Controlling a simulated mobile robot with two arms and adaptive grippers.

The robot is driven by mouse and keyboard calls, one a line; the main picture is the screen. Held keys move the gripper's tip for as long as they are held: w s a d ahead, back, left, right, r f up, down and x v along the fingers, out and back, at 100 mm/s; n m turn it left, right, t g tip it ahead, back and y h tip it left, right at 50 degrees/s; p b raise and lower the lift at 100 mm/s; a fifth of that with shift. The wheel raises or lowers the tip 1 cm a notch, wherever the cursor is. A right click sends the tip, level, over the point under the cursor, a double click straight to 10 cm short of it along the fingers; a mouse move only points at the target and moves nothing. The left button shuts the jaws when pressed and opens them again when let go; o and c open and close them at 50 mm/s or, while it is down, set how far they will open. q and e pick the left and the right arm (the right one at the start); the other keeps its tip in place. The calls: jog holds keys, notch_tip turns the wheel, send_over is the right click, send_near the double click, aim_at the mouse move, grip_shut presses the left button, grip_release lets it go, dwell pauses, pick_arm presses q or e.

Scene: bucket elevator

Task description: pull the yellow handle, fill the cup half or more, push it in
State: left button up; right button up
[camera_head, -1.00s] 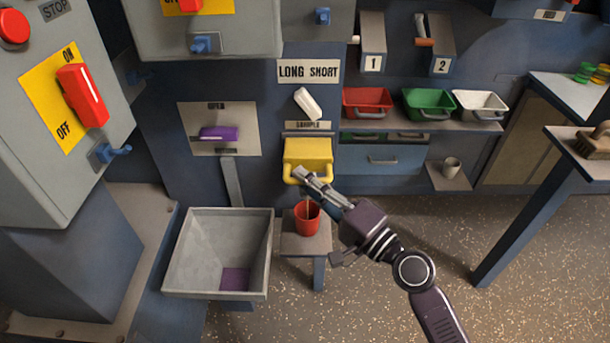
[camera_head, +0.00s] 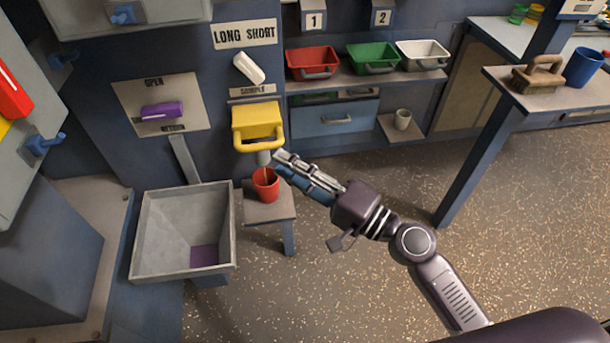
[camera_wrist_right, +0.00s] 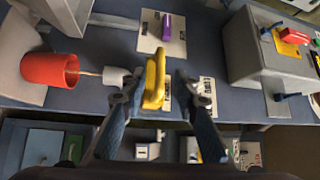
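The yellow handle (camera_head: 258,141) fronts a yellow box under the SAMPLE label. A thin stream runs from the grey spout (camera_head: 264,157) below it into the red cup (camera_head: 265,185). The cup stands upright on a small stool (camera_head: 268,211); its fill level cannot be told. My right gripper (camera_head: 279,164) is just right of and below the handle. In the right wrist view my right gripper (camera_wrist_right: 156,94) is open and empty, its fingers on either side of the yellow handle (camera_wrist_right: 155,80) and apart from it. The red cup (camera_wrist_right: 48,70) lies to the left there. My left gripper is not in view.
A grey bin (camera_head: 146,235) stands left of the stool. A white lever (camera_head: 249,68) is above the yellow box, and a purple handle (camera_head: 162,111) is on the left panel. A shelf with trays is at right. The floor right of the stool is open.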

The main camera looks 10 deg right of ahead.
jog(key=shift+v, duration=2.25)
